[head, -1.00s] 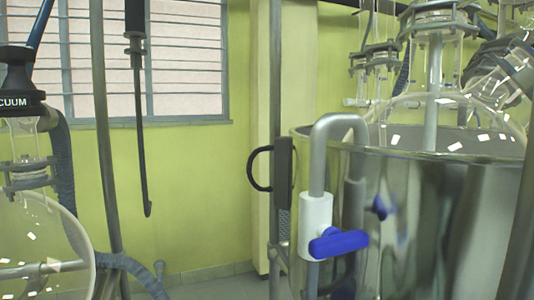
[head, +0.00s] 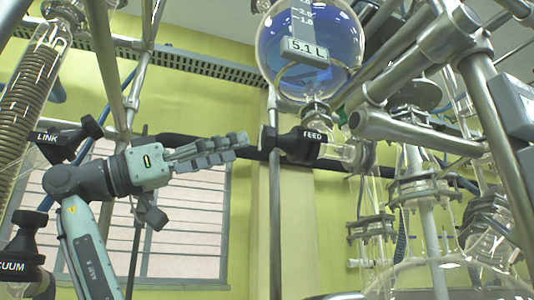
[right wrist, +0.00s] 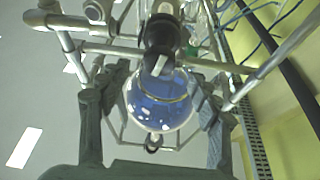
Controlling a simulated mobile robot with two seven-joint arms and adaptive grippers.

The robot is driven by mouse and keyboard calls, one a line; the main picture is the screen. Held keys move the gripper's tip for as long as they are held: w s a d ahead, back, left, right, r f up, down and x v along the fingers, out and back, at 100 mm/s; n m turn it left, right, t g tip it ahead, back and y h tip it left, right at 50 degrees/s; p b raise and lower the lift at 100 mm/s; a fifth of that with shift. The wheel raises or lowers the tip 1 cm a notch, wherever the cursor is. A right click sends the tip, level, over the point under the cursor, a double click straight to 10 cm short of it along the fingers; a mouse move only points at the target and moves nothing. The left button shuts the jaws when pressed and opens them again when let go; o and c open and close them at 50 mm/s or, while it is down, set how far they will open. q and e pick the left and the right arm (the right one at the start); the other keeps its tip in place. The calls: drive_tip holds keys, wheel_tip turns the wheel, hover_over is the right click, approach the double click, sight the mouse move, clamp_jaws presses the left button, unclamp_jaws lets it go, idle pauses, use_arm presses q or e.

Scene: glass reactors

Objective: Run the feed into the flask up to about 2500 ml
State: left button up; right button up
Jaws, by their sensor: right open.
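The feed valve (head: 300,142) is black and lettered FEED. It sits on the glass pipe below a round glass feed vessel (head: 308,75) of blue liquid, labelled 5.1 L. My right gripper (head: 240,145) is open and empty, just left of the valve's knob, its fingers pointing at it with a small gap. In the right wrist view the valve's dark handle (right wrist: 161,38) and the blue vessel (right wrist: 160,102) show between the spread fingers. A large clear glass vessel (head: 437,277) shows only its top at the lower right; its liquid level is hidden. My left gripper is not in view.
The LINK valve (head: 62,138) and VACUUM valve (head: 20,255) are at the left. Metal posts and rails surround my arm, with a thick bar (head: 420,135) right of the feed valve. A barred window (head: 185,230) is behind.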

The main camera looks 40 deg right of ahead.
sight(260, 142)
drive_tip(key=x, duration=0.7)
drive_tip(key=shift+r+p, duration=0.1)
drive_tip(key=shift+p, duration=0.3)
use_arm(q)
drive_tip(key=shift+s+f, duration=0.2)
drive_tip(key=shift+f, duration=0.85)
use_arm(e)
drive_tip(key=shift+s+d+r, duration=0.1)
drive_tip(key=shift+s+d, duration=0.05)
drive_tip(key=shift+d, duration=0.15)
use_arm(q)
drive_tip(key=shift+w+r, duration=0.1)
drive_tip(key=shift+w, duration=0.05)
use_arm(e)
drive_tip(key=shift+c, duration=0.3)
